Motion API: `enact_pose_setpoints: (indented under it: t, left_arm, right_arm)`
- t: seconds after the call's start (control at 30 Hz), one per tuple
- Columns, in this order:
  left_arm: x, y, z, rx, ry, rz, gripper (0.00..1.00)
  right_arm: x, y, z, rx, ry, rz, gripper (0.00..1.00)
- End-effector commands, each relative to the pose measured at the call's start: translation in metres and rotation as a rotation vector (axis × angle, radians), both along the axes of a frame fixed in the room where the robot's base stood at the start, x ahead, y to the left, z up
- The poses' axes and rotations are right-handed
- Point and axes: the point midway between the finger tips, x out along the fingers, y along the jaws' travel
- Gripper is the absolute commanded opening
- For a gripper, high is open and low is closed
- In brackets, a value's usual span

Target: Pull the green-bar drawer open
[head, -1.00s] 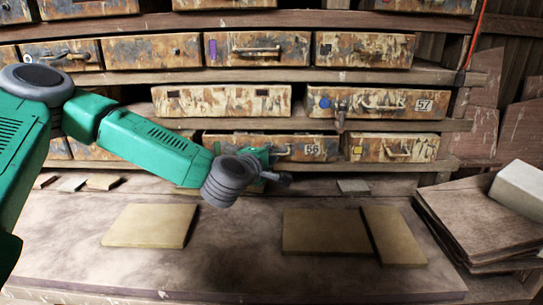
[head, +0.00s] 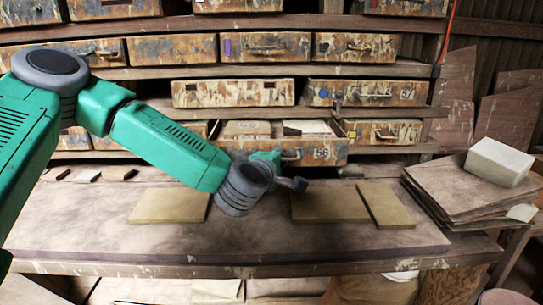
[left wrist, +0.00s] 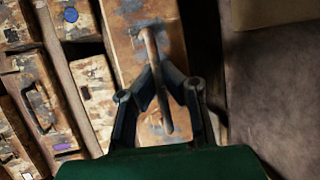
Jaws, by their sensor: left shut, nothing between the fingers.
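The drawer numbered 56 (head: 322,154) is pulled out in the lowest row, its top open and pale flat pieces showing inside. My arm covers the left part of its front, and I cannot make out a green bar on it. My left gripper (head: 281,157) is at this drawer's handle (head: 292,156). In the left wrist view the shut fingers (left wrist: 159,72) come together at the bar handle (left wrist: 150,45), which runs between their sides. Nothing is pinched between the fingertips. My right gripper is not in view.
Other drawers stay shut, among them the blue-dot drawer 57 (head: 369,92) above and the yellow-square drawer (head: 384,132) to the right. Flat tan boards (head: 329,204) lie on the workbench (head: 250,240). A pale block (head: 498,162) sits on stacked sheets at right.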

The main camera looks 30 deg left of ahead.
Motion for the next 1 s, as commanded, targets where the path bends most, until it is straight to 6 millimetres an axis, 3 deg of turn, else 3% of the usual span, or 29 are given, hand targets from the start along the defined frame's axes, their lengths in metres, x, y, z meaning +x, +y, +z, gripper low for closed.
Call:
enact_pose_setpoints:
  t: [0.43, 0.97, 1.0]
  left_arm:
    - [-0.057, -0.035, -0.003, 0.002, 0.006, 0.005, 0.0]
    - [-0.063, -0.039, -0.003, 0.001, 0.008, 0.006, 0.0]
    - [-0.063, -0.039, -0.003, 0.001, 0.008, 0.006, 0.14]
  right_arm:
    - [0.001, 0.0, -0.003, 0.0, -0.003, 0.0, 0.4]
    - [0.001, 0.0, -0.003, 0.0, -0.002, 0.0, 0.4]
    - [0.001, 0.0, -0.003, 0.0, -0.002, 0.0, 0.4]
